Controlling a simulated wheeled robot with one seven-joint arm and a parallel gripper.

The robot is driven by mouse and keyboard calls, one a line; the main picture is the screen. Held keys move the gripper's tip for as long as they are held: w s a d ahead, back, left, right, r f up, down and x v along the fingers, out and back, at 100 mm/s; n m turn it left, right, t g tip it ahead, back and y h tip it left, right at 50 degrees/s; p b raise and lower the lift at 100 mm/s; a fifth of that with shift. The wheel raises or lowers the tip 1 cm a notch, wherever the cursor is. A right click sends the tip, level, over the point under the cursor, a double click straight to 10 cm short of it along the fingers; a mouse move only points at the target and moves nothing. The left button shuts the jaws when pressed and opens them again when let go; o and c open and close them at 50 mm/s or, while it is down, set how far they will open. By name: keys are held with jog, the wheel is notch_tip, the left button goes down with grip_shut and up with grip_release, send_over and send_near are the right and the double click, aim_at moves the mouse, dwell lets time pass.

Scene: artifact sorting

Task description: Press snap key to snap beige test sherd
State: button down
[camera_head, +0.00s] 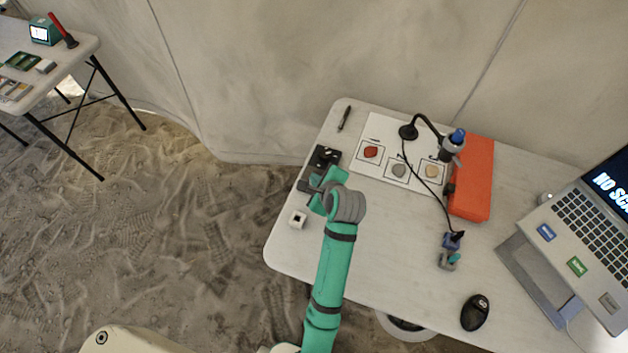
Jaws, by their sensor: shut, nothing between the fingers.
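The beige test sherd (432,171) lies in the right-hand square of a white sheet (375,128) on the table. A gooseneck stand with a blue-topped head (457,138) reaches over near it. A blue key (546,232), a green key (577,266) and a grey key (609,301) lie along the front of the laptop (590,225). Their lettering is too small to read, so I cannot tell which is the snap key. My gripper (306,187) is shut and empty over the table's left side, far from the keys and the sherd.
A red sherd (371,152) and a grey sherd (399,171) share the sheet. An orange box (473,180) stands right of it. A black device (325,156) and white block (297,219) are near my gripper. A black mouse (475,313) lies at front right.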

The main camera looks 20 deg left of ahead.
jog(key=shift+f, duration=0.45)
dwell(0.5)
jog(key=shift+r, duration=0.9)
jog(key=shift+r, duration=2.55)
